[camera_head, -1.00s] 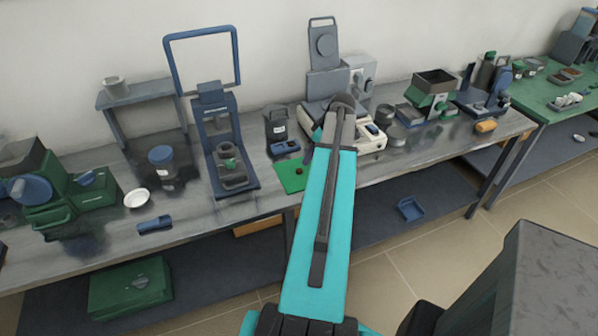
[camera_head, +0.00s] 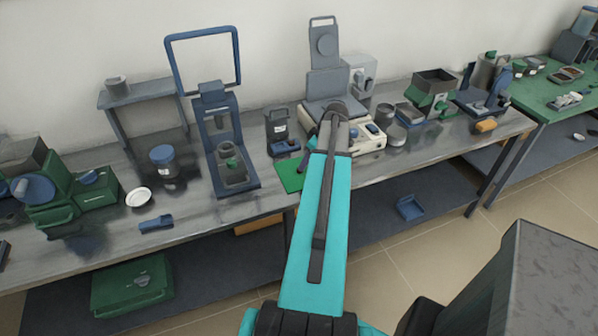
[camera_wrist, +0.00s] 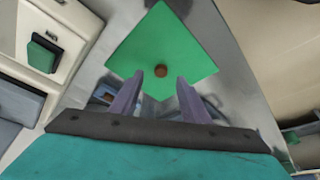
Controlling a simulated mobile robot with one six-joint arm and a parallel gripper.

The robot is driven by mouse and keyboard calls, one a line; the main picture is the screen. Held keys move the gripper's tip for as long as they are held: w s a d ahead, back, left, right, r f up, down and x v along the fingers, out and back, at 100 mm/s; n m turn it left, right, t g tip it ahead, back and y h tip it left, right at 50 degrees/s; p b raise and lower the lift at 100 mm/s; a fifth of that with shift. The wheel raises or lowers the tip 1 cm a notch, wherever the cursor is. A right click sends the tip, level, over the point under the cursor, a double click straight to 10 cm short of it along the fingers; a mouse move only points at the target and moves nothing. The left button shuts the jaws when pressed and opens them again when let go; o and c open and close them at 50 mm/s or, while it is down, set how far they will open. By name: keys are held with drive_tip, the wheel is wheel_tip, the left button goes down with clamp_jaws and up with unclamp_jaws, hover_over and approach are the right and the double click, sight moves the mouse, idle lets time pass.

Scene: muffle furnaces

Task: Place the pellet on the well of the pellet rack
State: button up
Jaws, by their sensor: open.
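The pellet (camera_wrist: 160,69) is a small brown, round piece lying on a green square mat (camera_wrist: 172,38) in the wrist view. My gripper (camera_wrist: 159,79) is open, with its two purple-grey fingers one on each side of the pellet's near side in the picture. The fingers do not appear to touch it; their height above the mat is hard to judge. I cannot make out the pellet rack with certainty.
A blue-framed stand (camera_head: 230,150) is left of the mat, and a cream balance (camera_head: 367,137) is right of it. A dark canister (camera_head: 277,125) stands behind. A white dish (camera_head: 138,197) and a small blue item (camera_head: 156,223) lie further left on the bench.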

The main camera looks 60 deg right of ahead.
drive_tip(key=shift+p+x, duration=0.65)
drive_tip(key=shift+x, duration=0.25)
drive_tip(key=shift+w+p+x, duration=0.2)
drive_tip(key=shift+p+x, duration=0.25)
drive_tip(key=shift+x, duration=0.9)
drive_tip(key=shift+a+r, duration=0.1)
drive_tip(key=shift+a, duration=0.05)
clamp_jaws()
